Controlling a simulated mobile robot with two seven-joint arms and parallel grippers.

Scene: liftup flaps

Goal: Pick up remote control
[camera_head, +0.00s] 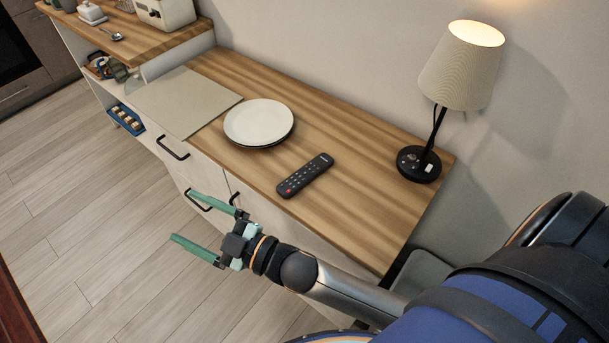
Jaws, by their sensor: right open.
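The remote control (305,175) is black with small buttons and a red one near its front end. It lies flat on the wooden cabinet top (360,185), near the front edge. My right gripper (183,217) has green fingers spread apart with nothing between them. It is in front of the cabinet, to the left of and below the remote in the picture, and is not touching it. My left gripper is not in view.
White plates (259,122) sit left of the remote. A lamp (459,70) stands at the back right. A beige flap (183,102) lies at the left. Black handles (173,149) stick out from the cabinet front. The counter around the remote is clear.

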